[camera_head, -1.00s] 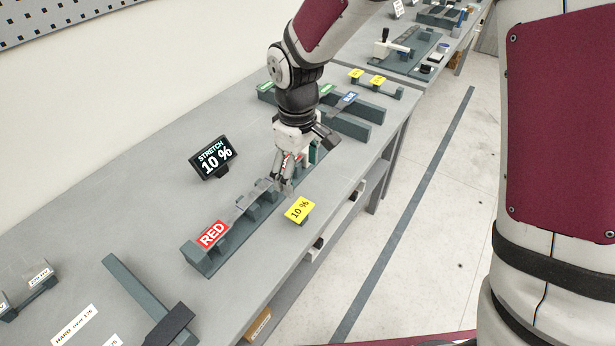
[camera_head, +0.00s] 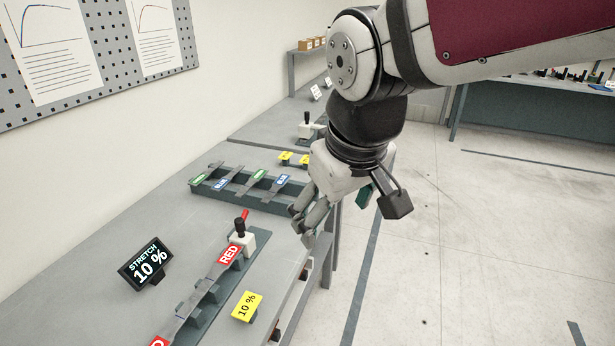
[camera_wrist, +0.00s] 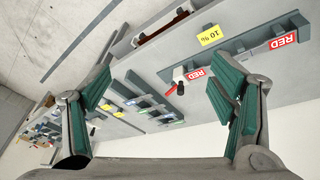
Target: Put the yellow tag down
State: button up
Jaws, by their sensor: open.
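The yellow tag (camera_head: 246,306), marked 10 %, stands on a small dark foot on the grey bench, beside the dark fixture with the red RED labels. In the wrist view the yellow tag (camera_wrist: 209,35) sits at the upper middle, apart from my fingers. My gripper (camera_head: 310,232) is open and empty. It is raised near the bench's right edge, beyond the tag. In the wrist view its two green-padded fingers (camera_wrist: 168,98) are spread wide with nothing between them.
The RED fixture (camera_head: 208,300) has a black-knobbed clamp (camera_head: 241,240) with a red lever. A STRETCH 10 % display (camera_head: 146,264) stands at left. A rack (camera_head: 245,198) with green and blue labels and more yellow tags (camera_head: 293,159) lie farther back. Open floor is at right.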

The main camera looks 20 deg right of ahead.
jog(key=s+d+r+m+t, duration=0.1)
jog(key=s+d+r+m, duration=0.1)
jog(key=s, duration=0.5)
jog(key=shift+s+d+r+m+t, duration=0.15)
jog(key=shift+s+d+m+t, duration=0.2)
jog(key=shift+d+m, duration=0.2)
